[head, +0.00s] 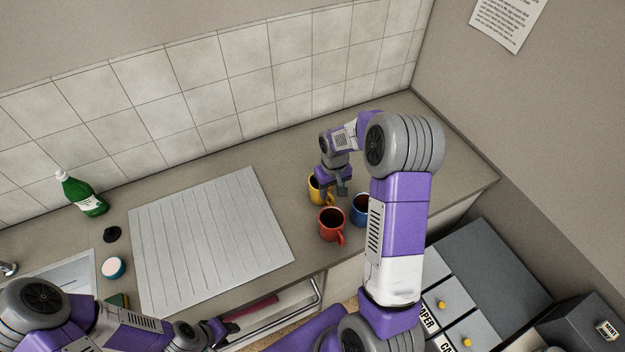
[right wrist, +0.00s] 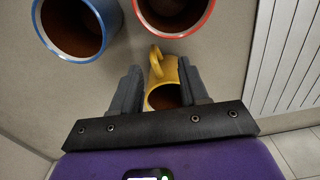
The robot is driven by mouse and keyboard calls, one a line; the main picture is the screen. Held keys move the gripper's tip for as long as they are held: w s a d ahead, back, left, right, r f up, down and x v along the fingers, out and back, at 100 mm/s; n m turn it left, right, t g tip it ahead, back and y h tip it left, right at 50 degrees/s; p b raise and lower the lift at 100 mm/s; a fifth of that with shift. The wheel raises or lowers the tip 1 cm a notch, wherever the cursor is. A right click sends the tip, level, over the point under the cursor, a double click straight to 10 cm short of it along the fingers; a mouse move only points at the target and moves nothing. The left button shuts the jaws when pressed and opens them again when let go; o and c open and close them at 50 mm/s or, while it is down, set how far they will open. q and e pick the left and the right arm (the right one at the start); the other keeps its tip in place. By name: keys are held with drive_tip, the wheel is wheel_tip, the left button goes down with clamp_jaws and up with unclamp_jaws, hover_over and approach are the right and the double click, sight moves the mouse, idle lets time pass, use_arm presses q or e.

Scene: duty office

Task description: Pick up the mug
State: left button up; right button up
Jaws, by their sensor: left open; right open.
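A yellow mug (head: 314,190), a red mug (head: 331,226) and a blue mug (head: 360,210) stand close together on the counter. My right gripper (head: 341,188) is open at the yellow mug and partly covers it. In the right wrist view the yellow mug (right wrist: 165,72) shows between the two spread fingers (right wrist: 160,88), its handle toward the red mug (right wrist: 174,12). The blue mug (right wrist: 74,28) is at the upper left there. I cannot tell whether the fingers touch the yellow mug. My left gripper (head: 222,330) is open, low in the head view, away from the mugs.
A ribbed white drainboard (head: 210,240) lies left of the mugs on the counter (head: 270,165). A green bottle (head: 82,195) stands near the tiled wall. A dark object (head: 112,234) and a teal-sided round item (head: 113,268) are at the left. Grey drawers (head: 485,290) stand lower right.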

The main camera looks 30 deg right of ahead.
sight(333, 198)
drive_tip(key=f, duration=0.7)
drive_tip(key=shift+s+d+f+p, duration=0.15)
drive_tip(key=shift+d+p, duration=0.2)
drive_tip(key=shift+d, duration=0.05)
drive_tip(key=shift+c, duration=0.2)
clamp_jaws()
